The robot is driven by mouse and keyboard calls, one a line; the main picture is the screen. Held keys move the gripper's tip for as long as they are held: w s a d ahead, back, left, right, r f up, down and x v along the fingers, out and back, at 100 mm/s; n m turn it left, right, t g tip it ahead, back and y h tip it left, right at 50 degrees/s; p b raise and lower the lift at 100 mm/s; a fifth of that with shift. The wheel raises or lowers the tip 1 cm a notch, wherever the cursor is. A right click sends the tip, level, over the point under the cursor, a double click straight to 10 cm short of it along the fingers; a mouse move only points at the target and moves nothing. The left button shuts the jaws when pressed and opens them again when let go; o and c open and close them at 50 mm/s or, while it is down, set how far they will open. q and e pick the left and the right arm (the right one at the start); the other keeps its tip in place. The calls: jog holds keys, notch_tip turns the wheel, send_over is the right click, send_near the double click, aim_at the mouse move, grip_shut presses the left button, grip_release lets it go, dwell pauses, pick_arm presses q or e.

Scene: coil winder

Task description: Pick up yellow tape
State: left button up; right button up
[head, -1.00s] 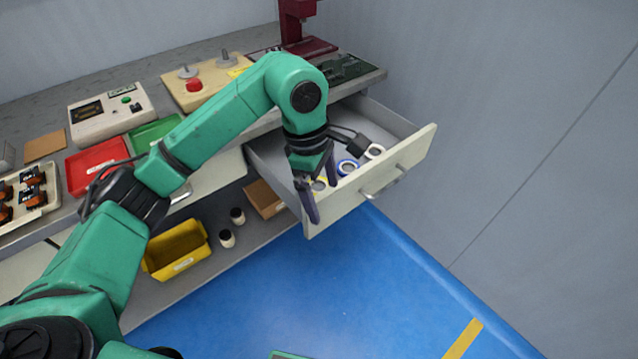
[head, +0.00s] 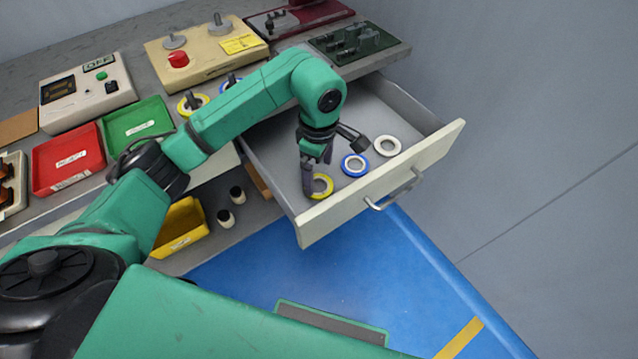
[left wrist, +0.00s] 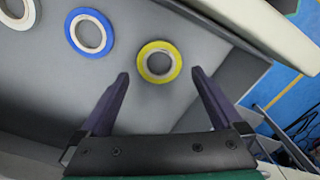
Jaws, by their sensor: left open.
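The yellow tape (head: 323,186) is a flat roll lying on the floor of the open drawer (head: 385,182), near the drawer's left end. In the left wrist view the yellow tape (left wrist: 159,47) lies just beyond my fingertips, centred between them. My left gripper (head: 315,180) is open and empty, reaching down into the drawer beside the tape. Its two fingers also show spread apart in the left wrist view (left wrist: 160,75). The fingers hide part of the tape in the head view. My right gripper is not in view.
A blue tape roll (head: 355,165) and a white tape roll (head: 387,146) lie in the drawer to the right. Another yellow roll (head: 193,104) and a blue one (head: 231,83) are on the bench. The drawer's front wall stands close to the gripper.

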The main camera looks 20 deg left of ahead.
pick_arm(q)
notch_tip(320, 180, down, 4)
jog(key=shift+d+f, duration=0.15)
jog(key=shift+f, duration=0.1)
jog(key=c, duration=1.2)
notch_tip(320, 180, up, 10)
jog(key=shift+c, duration=0.2)
notch_tip(320, 180, up, 10)
jog(key=p, duration=0.2)
send_over(320, 189)
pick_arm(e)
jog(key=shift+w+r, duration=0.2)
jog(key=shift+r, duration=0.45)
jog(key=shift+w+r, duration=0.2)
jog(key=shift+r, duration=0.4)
